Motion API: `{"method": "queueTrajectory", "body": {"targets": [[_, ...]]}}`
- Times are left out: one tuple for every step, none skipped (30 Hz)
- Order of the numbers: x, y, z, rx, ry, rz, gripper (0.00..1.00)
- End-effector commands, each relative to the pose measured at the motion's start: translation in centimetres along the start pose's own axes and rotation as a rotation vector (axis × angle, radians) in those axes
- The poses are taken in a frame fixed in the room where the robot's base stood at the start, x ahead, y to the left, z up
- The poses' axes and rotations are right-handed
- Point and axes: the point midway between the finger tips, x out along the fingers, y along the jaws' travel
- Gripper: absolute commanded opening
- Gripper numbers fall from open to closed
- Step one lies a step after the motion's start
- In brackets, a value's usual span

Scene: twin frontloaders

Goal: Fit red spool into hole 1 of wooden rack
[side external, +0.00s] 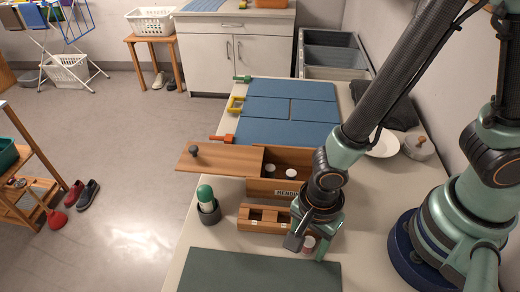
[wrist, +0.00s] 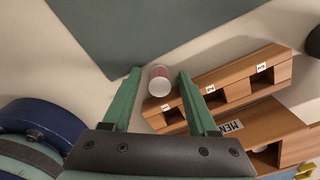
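The red spool (wrist: 159,80) has a white top and a pinkish-red side. In the wrist view it stands between my gripper's fingertips (wrist: 158,74), with a gap on both sides. My gripper is open. In the side view the spool (side external: 308,243) shows between the fingers of my gripper (side external: 309,246), low over the table, just right of the rack. Hole 1 (wrist: 174,117) is nearest the spool and partly hidden by a finger. In the side view my gripper hides the rack's right end (side external: 262,227).
A wooden MENDING box (side external: 267,187) with its lid slid left holds white-topped spools behind the rack. A green-topped item stands in a dark cup (side external: 208,212) left of the rack. A dark green mat (side external: 260,272) lies in front. Blue panels (side external: 285,110) lie farther back.

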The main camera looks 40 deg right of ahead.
Motion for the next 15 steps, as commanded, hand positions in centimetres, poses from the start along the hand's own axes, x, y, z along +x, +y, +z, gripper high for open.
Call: {"method": "queueTrajectory", "body": {"targets": [[-0.01, 0.0, 0.0, 0.0, 0.0, 0.0, 0.35], [-0.01, 0.0, 0.0, 0.0, 0.0, 0.0, 0.24], [-0.01, 0.0, 0.0, 0.0, 0.0, 0.0, 0.08], [-0.01, 0.01, -0.01, 0.0, 0.0, 0.0, 0.0], [-0.01, 0.01, -0.01, 0.0, 0.0, 0.0, 0.0], [-0.02, 0.01, -0.01, 0.0, 0.0, 0.0, 0.0], [-0.02, 0.01, -0.01, 0.0, 0.0, 0.0, 0.0], [-0.02, 0.01, -0.01, 0.0, 0.0, 0.0, 0.0], [-0.02, 0.01, -0.01, 0.0, 0.0, 0.0, 0.0], [-0.02, 0.01, -0.01, 0.0, 0.0, 0.0, 0.0], [-0.02, 0.01, -0.01, 0.0, 0.0, 0.0, 0.0], [-0.03, 0.0, 0.0, 0.0, 0.0, 0.0, 0.0], [-0.04, 0.0, 0.0, 0.0, 0.0, 0.0, 0.0], [-0.07, 0.0, 0.0, 0.0, 0.0, 0.0, 0.0], [-0.13, -0.01, 0.0, 0.0, 0.0, 0.0, 0.0]]}}
